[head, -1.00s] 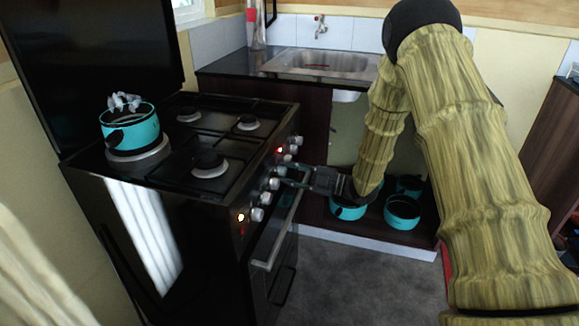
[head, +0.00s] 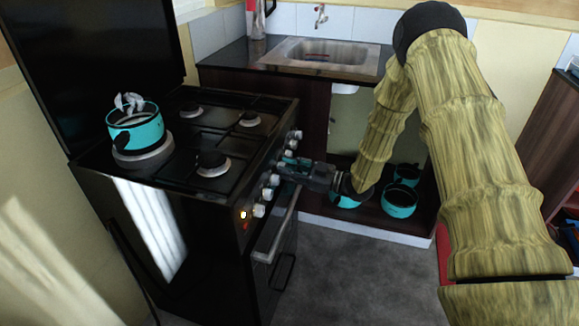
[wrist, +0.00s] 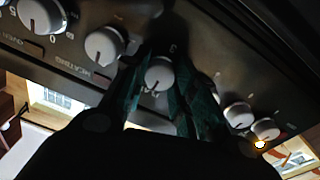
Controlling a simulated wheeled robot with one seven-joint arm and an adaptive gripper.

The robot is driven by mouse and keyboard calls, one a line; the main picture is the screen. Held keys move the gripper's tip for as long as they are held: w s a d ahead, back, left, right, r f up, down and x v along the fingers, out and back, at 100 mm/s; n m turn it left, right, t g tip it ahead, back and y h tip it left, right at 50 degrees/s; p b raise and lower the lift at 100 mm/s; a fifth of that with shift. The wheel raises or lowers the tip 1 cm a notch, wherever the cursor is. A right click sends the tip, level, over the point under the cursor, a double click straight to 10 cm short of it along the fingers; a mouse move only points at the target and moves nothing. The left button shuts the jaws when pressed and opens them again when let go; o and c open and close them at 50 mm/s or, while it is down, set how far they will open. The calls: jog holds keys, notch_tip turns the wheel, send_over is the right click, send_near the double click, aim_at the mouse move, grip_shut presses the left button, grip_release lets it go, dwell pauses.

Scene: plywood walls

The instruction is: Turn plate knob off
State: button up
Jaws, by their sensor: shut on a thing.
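The black stove (head: 205,215) has a row of pale round knobs along its front panel. My gripper (head: 281,167) reaches the middle of this row from the right. In the wrist view my gripper's two dark teal fingers (wrist: 160,92) are shut on a stove knob (wrist: 159,73), one finger on each side. A teal pot (head: 136,128) stands on the left plate.
Other knobs (wrist: 104,45) sit close on both sides of my fingers. The oven handle (head: 275,232) sticks out below the panel. Teal pots (head: 400,201) stand on a low shelf under the sink (head: 320,54). The grey floor in front is clear.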

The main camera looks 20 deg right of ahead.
jog(key=shift+s+f, duration=0.1)
dwell(0.4)
jog(key=o, duration=1.1)
jog(key=shift+c, duration=0.2)
jog(key=v, duration=1.2)
